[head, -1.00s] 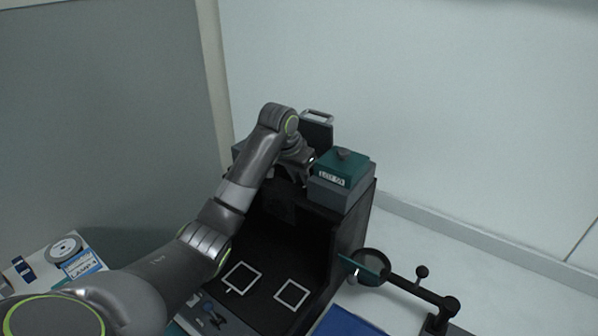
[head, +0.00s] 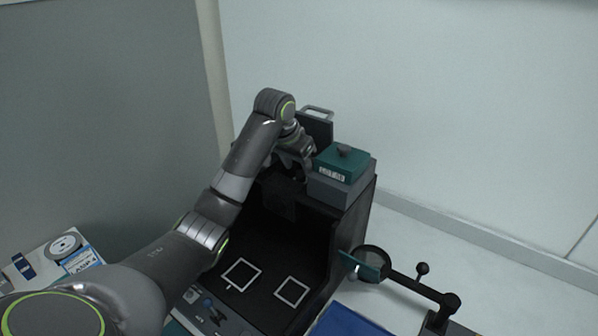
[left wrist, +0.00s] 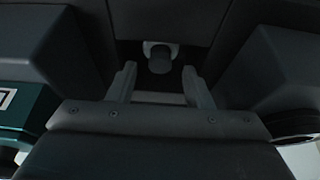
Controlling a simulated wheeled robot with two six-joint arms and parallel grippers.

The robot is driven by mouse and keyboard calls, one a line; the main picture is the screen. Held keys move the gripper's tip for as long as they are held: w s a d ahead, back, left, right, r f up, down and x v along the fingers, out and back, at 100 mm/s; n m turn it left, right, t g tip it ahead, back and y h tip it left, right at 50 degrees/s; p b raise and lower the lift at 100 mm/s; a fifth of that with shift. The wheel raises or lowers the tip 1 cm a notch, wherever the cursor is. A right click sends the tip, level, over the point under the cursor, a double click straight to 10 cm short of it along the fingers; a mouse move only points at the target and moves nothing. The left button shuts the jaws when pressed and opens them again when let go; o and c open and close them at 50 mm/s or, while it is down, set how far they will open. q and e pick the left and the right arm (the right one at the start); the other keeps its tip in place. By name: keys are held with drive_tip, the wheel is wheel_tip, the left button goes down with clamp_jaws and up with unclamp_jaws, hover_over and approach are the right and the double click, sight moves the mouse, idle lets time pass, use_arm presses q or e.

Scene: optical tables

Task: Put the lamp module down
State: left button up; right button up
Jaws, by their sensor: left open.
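A teal-topped box (head: 342,161) with a dark knob and a white label sits on a grey block (head: 340,190) on top of the black housing (head: 345,225). I cannot tell for sure that it is the lamp module; its label is too small to read. My left gripper (head: 301,174) is at the top of the housing, just left of this box, its tips partly hidden. In the left wrist view the two fingers (left wrist: 160,85) are apart, with a dark round knob on a pale base (left wrist: 160,57) beyond and between them. A teal block (left wrist: 22,118) shows at the left there. My right gripper is not in view.
A black panel with a handle (head: 316,125) stands behind the gripper. Two white square outlines (head: 241,273) mark the housing's floor. A magnifier on an arm (head: 372,264) stands at the right. A blue mat (head: 345,321) lies in front.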

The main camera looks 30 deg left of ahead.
use_arm(q)
drive_tip(key=p+v, duration=0.6)
drive_tip(key=v, duration=0.3)
drive_tip(key=shift+s+r, duration=0.15)
drive_tip(key=shift+r, duration=0.1)
drive_tip(key=shift+f, duration=0.1)
